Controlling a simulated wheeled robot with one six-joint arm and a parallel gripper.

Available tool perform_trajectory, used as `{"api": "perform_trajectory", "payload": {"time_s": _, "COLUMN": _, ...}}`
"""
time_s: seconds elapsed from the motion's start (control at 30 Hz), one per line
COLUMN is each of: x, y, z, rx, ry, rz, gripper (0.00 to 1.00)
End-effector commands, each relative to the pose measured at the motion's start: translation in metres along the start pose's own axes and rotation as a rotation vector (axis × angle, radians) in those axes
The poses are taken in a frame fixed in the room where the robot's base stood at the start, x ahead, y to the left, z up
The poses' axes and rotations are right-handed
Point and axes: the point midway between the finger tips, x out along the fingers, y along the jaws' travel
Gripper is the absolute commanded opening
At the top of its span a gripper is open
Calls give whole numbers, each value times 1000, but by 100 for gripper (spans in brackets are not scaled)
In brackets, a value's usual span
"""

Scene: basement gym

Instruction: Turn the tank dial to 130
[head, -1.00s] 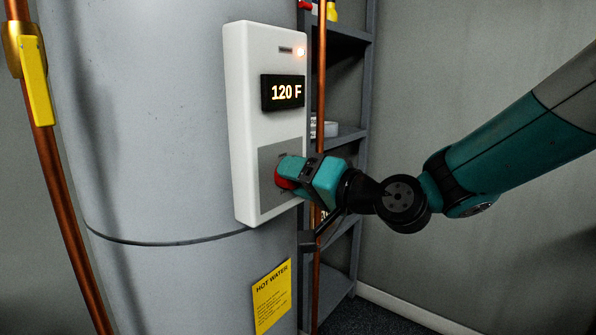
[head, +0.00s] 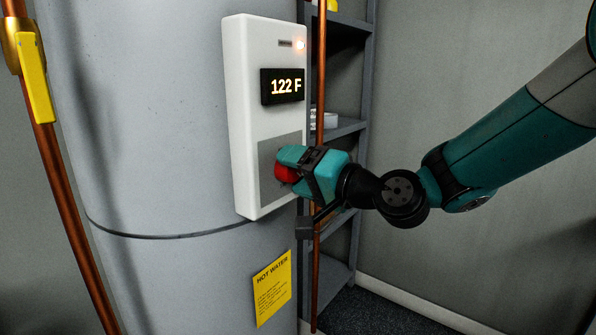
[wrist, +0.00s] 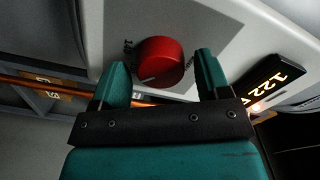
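The tank dial (wrist: 161,62) is a round red knob on a grey panel. In the head view the dial (head: 286,173) shows beside my teal fingers, low on the white control box (head: 245,120). The display (head: 282,87) above it reads 122 F. My gripper (wrist: 163,68) is open, with one finger on each side of the dial. In the wrist view a gap shows between the dial and each finger. A pale line marks the dial's face near its lower edge. Some of the panel markings are hidden by my fingers.
The box is fixed to a large grey tank (head: 160,130). A copper pipe (head: 318,270) and a grey shelf unit (head: 340,255) stand right behind it. Another copper pipe with a yellow lever (head: 36,80) runs at the far left. A yellow hot water label (head: 272,288) is below.

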Motion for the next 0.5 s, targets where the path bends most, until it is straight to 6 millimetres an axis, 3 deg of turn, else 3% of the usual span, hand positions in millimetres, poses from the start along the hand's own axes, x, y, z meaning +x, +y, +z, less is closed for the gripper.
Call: {"api": "perform_trajectory", "payload": {"time_s": 0.5, "x": -6, "y": 1, "z": -1, "rx": -1, "ry": 2, "rz": 1, "gripper": 75}}
